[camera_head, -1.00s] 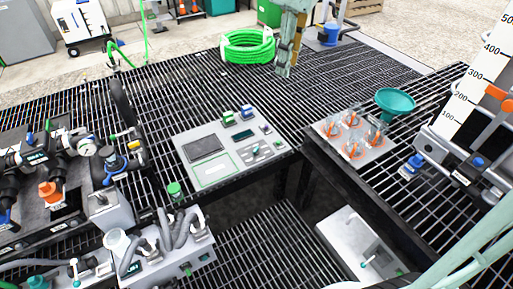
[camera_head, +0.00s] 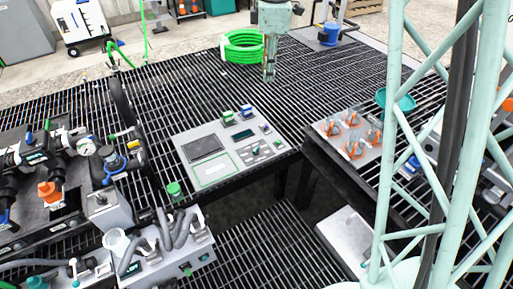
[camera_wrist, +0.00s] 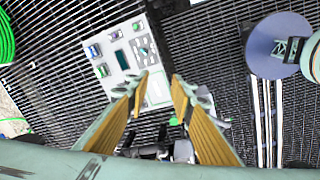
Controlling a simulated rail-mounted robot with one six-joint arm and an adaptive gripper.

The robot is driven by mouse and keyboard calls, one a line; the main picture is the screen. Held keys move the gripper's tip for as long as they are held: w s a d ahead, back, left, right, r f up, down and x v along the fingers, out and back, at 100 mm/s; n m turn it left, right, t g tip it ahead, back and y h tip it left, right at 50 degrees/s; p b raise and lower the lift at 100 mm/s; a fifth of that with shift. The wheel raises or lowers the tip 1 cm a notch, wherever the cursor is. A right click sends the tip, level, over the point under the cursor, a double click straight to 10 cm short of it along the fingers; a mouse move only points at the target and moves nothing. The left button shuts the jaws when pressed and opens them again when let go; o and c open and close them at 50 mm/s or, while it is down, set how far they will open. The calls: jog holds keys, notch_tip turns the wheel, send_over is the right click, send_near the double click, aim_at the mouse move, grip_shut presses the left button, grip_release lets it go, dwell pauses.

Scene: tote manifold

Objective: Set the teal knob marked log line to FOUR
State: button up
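A grey control panel (camera_head: 217,128) lies flat on the grating in the middle of the head view. A small teal knob (camera_head: 256,149) is on its right part; the lettering is too small to read, so I cannot tell whether it is the log line knob or where it points. The panel also shows in the wrist view (camera_wrist: 157,95), tilted, with small controls on it. My gripper (camera_head: 269,77) hangs above the grating behind the panel, apart from it. In the wrist view its two fingers (camera_wrist: 160,77) are spread with nothing between them.
A green hose coil (camera_head: 243,47) lies behind the panel. Orange-clipped fittings on a plate (camera_head: 331,139) and a teal funnel (camera_head: 404,101) stand to the right. Hoses and valves (camera_head: 60,165) crowd the left. Bare grating (camera_head: 320,75) lies right of my gripper.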

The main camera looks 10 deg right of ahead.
jog(key=w+f+n, duration=0.3)
jog(key=w+f, duration=0.3)
jog(key=f, duration=0.3)
jog(key=w+f+n, duration=0.3)
jog(key=w+f, duration=0.3)
jog(key=f, duration=0.4)
jog(key=n+g, duration=0.2)
jog(key=n, duration=0.3)
send_over(257, 148)
notch_tip(257, 148, down, 22)
jog(key=shift+w+a+f+n+b, duration=0.15)
jog(key=shift+f+n+b, duration=0.2)
jog(key=shift+f, duration=0.5)
jog(key=shift+f, duration=0.1)
jog(key=shift+f+b, duration=0.9)
jog(key=shift+f, duration=5.9)
grip_shut()
